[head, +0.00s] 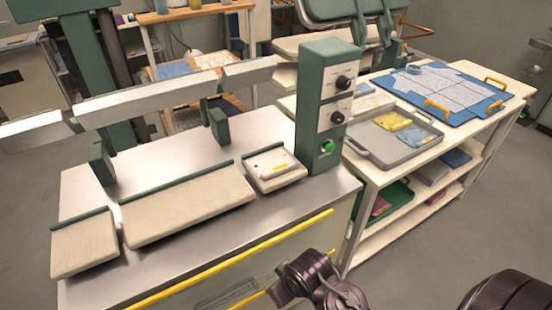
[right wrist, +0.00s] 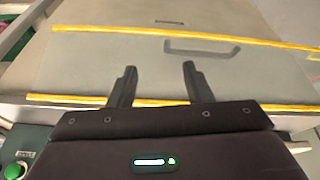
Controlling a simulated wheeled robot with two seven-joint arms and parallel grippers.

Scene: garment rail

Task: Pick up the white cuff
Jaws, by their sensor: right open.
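A small flat white piece (head: 270,165) with a yellow mark lies on the rightmost small cream pad (head: 288,182) of the steel-topped bench, left of the green control box. It looks like the white cuff, but its shape is too small to be sure. My right gripper (right wrist: 159,70) is open and empty in the right wrist view, its two dark fingers apart in front of the bench's panel. The white piece does not show in that view. My left gripper is not in view.
The green control box (head: 323,110) stands beside the pad. Two more cream pads lie to the left, under a raised metal bar (head: 170,95). A yellow rail (head: 240,255) edges the bench.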

